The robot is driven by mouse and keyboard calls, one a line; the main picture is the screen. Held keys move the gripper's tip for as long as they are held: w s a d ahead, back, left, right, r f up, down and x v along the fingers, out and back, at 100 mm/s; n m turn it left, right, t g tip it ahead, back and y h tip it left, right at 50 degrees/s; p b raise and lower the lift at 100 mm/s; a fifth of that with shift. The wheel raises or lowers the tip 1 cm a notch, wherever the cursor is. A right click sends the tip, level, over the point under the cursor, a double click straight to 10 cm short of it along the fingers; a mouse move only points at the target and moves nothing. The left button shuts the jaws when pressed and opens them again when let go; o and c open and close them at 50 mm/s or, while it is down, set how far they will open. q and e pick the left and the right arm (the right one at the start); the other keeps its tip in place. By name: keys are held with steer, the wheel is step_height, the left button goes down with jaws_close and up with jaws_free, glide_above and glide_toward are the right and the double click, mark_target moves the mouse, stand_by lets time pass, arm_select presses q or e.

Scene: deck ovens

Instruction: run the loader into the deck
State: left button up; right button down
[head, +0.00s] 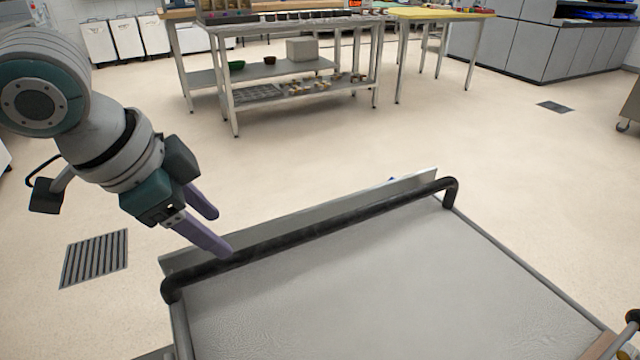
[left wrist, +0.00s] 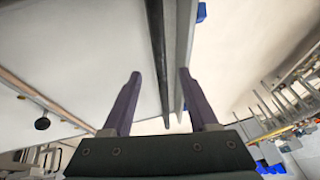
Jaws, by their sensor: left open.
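The loader (head: 370,270) fills the lower part of the head view, with a flat grey bed and thin side rails. A black handle bar (head: 320,233) runs across its far end, bent down at both corners, with a pale upright plate behind it. My left gripper (head: 220,232) is open at the left part of this bar. In the left wrist view, the bar (left wrist: 158,45) runs between the two purple fingers of the gripper (left wrist: 158,75). I cannot tell whether the fingers reach down around it. The oven deck and my right gripper are not in view.
A steel worktable (head: 290,75) with shelves stands at the back, beside a yellow-topped table (head: 440,14). Grey cabinets (head: 540,45) stand at the back right. Floor grates (head: 95,258) lie flush at the left and far right. The floor between loader and tables is clear.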

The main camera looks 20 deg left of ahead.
mark_target(244, 253)
arm_select(q)
steer(key=b+x, duration=0.2)
steer(key=x, duration=0.6)
steer(key=shift+d+b, duration=0.1)
steer(key=shift+b, duration=0.3)
steer(key=shift+c, duration=0.3)
jaws_close()
stand_by(0.5)
